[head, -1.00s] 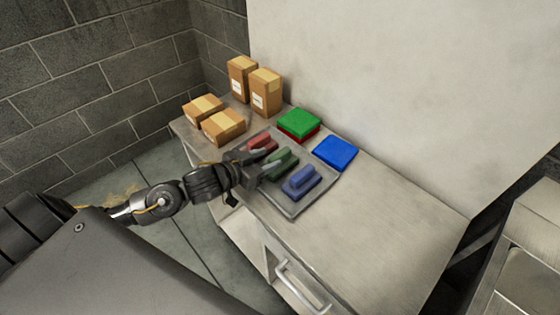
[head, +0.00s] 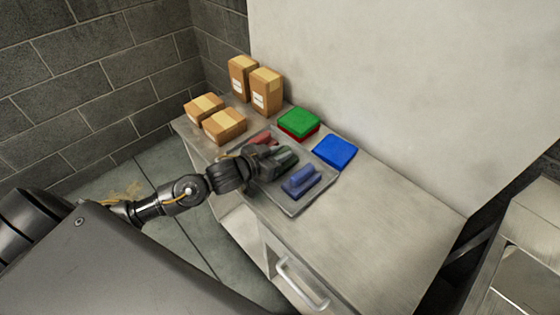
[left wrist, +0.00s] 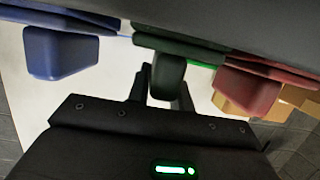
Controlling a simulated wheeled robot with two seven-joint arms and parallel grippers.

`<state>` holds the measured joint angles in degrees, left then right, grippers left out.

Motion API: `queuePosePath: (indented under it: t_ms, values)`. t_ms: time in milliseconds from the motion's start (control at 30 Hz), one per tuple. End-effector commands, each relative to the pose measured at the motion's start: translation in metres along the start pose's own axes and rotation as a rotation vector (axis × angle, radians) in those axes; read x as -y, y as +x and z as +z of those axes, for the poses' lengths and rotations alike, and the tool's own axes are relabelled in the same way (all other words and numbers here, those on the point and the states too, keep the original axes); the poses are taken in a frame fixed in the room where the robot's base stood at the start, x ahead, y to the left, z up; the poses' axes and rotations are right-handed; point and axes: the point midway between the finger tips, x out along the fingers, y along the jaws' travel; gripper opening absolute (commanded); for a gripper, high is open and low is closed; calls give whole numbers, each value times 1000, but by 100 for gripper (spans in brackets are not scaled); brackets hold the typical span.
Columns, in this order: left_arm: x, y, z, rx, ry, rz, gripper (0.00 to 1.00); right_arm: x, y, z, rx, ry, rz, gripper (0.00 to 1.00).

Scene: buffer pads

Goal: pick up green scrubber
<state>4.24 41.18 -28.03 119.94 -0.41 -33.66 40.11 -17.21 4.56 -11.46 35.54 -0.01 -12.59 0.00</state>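The green scrubber (head: 285,159) lies in the middle of a grey tray (head: 294,210), partly hidden by my left gripper (head: 277,157). In the left wrist view its dark green handle (left wrist: 168,75) shows between the two fingers of my left gripper (left wrist: 164,92). The fingers stand apart on either side of the handle; a firm grip on it does not show. The red scrubber (head: 265,138) lies on one side of it and the blue scrubber (head: 301,182) on the other. My right gripper is not in view.
Green and blue pads, the green (head: 298,121) on a red one and the blue (head: 335,151) alone, lie behind the tray. Several cardboard boxes (head: 224,125) stand at the counter's far left. A wall rises behind. The counter (head: 385,220) right of the tray is clear.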

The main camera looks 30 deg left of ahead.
Motion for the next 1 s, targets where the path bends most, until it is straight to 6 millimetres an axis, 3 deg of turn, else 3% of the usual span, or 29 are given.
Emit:
queuePosePath:
  t_ms: [33,133,567,733,1000]
  values:
    - [0,0,0,0,0,0,13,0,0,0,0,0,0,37]
    - [0,0,0,0,0,0,0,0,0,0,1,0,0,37]
    - [0,-2,-8,-1,2,0,0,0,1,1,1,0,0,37]
    - [0,-10,-32,-6,4,0,0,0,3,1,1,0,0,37]
    - [-36,-61,-79,-5,2,3,0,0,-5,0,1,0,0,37]
